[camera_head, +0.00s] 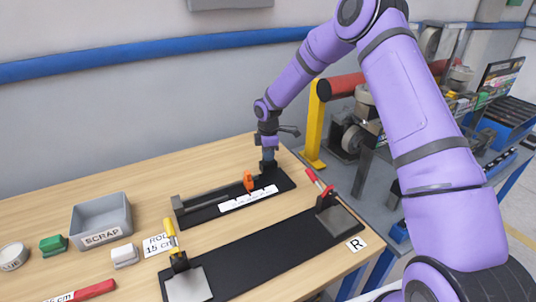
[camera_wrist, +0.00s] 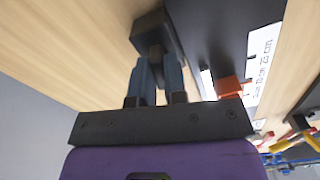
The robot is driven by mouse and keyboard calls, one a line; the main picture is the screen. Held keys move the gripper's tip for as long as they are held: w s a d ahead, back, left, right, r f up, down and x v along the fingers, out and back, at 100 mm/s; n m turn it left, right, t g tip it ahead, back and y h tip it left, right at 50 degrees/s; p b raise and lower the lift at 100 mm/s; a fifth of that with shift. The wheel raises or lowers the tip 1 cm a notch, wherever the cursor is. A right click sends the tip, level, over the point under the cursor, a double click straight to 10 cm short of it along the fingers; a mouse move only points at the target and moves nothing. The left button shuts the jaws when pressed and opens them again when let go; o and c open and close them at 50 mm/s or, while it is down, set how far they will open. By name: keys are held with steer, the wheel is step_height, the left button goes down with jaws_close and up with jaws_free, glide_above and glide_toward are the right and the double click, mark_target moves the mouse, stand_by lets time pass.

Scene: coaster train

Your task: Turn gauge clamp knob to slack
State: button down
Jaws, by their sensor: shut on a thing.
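The gauge is a long dark base (camera_head: 205,211) with a white printed scale (camera_head: 248,199) and an orange piece (camera_head: 249,181), on the far part of the table. The orange piece also shows in the wrist view (camera_wrist: 232,87). A dark block-like knob (camera_wrist: 153,30) stands at the gauge's right end. My gripper (camera_head: 268,162) points down over that end. In the wrist view its blue fingers (camera_wrist: 157,66) are shut on the dark knob. The fingers hide part of the knob, and its turn angle is hard to tell.
A black mat (camera_head: 262,252) with a yellow-handled clamp (camera_head: 172,238) and a red-handled clamp (camera_head: 318,182) lies in front. A grey SCRAP bin (camera_head: 103,219), a green block (camera_head: 53,245) and a red marker-like piece (camera_head: 95,289) are at left. A yellow post (camera_head: 314,125) stands behind the table's right edge.

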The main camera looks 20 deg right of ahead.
steer(key=shift+n, duration=0.4)
steer(key=c, duration=1.2)
jaws_free()
steer(key=shift+o, duration=0.2)
steer(key=shift+r, duration=0.1)
step_height(320, 180, up, 11)
steer(key=shift+f, duration=0.2)
steer(key=shift+r, duration=0.1)
